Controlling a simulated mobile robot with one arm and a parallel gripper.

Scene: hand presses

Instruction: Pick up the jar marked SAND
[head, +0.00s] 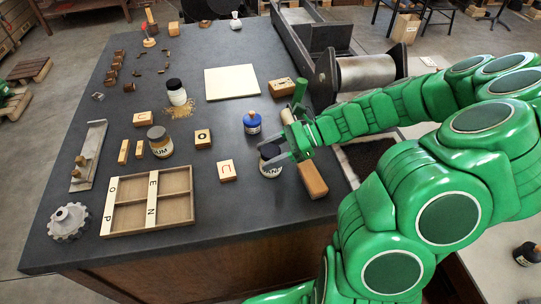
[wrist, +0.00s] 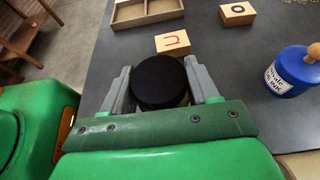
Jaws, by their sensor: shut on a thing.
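A dark-lidded jar (head: 270,170) stands near the right side of the dark table in the head view. Its pale label is partly hidden; letters like "AN" show. My gripper (head: 274,155) is shut on this jar from the right, with its grey fingers around the upper part. In the wrist view the round black lid (wrist: 158,80) sits between the two fingers and looks upright. I cannot tell whether the jar's base touches the table.
A blue jar (head: 252,124) stands just behind the held jar. A letter block (head: 227,171) lies to its left and a brown block (head: 313,180) to its right. A jar ending in "UM" (head: 160,143), a white jar (head: 176,93) and a wooden tray (head: 149,221) stand farther left.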

